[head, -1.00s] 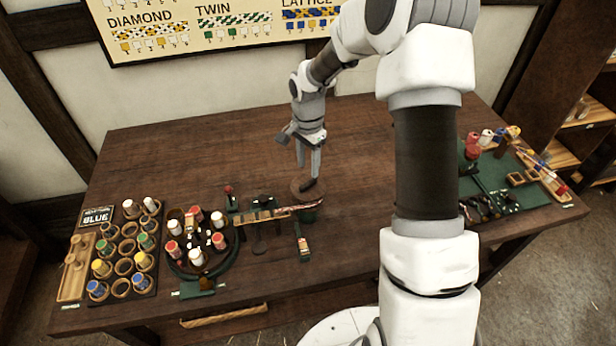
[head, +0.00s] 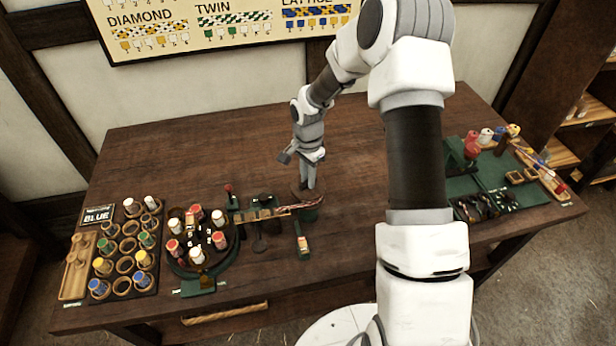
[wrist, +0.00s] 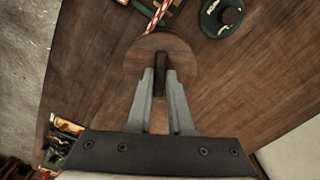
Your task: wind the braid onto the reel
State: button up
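The reel (wrist: 138,58) has a round wooden top with a dark upright knob (wrist: 161,62) at its middle. In the head view the reel (head: 299,192) is partly hidden by my fingers. My gripper (head: 308,187) points down over it. In the wrist view my gripper (wrist: 161,75) has a finger against each side of the knob and looks shut on it. The red-and-white braid (wrist: 156,12) reaches the reel's edge; in the head view the braid (head: 298,207) comes from the braiding stand (head: 232,245) at left. Whether any braid is wound is hidden.
A bobbin rack (head: 128,250) and a sign reading BLUE (head: 97,214) stand at the left. A green mat (head: 490,177) with spools and tools lies at the right. The back of the table (head: 220,150) is clear. A pattern chart (head: 230,25) hangs behind.

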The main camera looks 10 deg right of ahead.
jog(key=shift+n, duration=0.4)
grip_shut()
jog(key=n+b, duration=0.2)
jog(key=shift+n, duration=0.4)
jog(key=n+b, duration=0.1)
jog(key=n, duration=0.3)
jog(key=shift+n, duration=0.3)
jog(key=n+b, duration=0.1)
jog(key=n, duration=0.2)
jog(key=shift+n, duration=0.3)
jog(key=n, duration=0.8)
jog(key=shift+r, duration=0.1)
jog(key=n, duration=0.3)
jog(key=shift+n, duration=0.4)
jog(key=n+p, duration=0.2)
jog(key=n, duration=0.4)
